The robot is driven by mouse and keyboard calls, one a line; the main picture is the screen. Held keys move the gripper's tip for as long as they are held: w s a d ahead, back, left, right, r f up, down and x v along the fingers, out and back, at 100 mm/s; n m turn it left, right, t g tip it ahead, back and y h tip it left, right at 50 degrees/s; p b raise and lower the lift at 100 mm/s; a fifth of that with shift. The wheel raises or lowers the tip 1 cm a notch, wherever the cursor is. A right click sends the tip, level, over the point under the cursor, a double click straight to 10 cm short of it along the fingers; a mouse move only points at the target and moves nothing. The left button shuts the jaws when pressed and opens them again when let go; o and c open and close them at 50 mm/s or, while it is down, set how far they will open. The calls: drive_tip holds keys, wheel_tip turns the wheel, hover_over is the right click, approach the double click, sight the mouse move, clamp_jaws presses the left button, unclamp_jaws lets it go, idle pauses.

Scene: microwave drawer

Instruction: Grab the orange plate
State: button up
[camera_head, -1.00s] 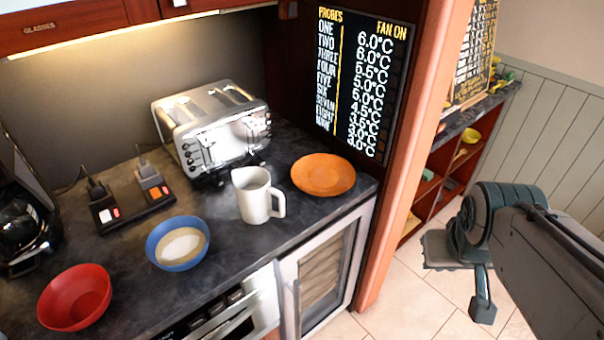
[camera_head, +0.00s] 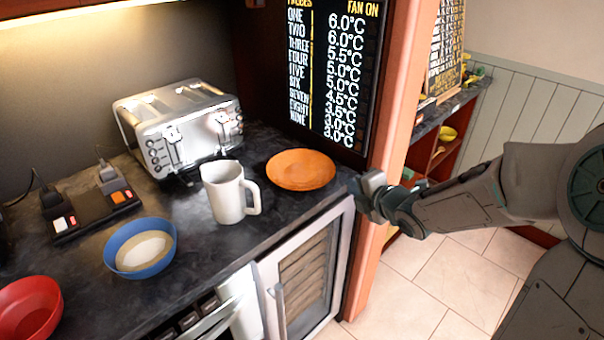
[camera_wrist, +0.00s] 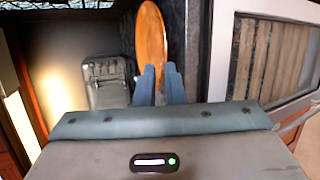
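The orange plate (camera_head: 300,169) lies on the dark counter near its right end, right of the white pitcher. My gripper (camera_head: 364,192) is just off the right end of the counter, a short way right of the plate and apart from it. In the wrist view, the plate (camera_wrist: 151,45) shows as a narrow orange oval just beyond the fingertips. My two blue-grey fingers (camera_wrist: 160,72) point toward it with a small gap between them and nothing held.
The white pitcher (camera_head: 226,192) stands left of the plate, and the silver toaster (camera_head: 180,125) is behind it. A blue bowl (camera_head: 120,249) and red bowl (camera_head: 28,308) are further left. An orange-brown post (camera_head: 400,100) rises close by my gripper.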

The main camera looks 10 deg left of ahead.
sight(327, 187)
drive_tip(key=shift+b+x, duration=0.9)
drive_tip(key=shift+x, duration=5.65)
drive_tip(key=shift+s+a, duration=0.15)
clamp_jaws()
drive_tip(key=shift+r, duration=0.1)
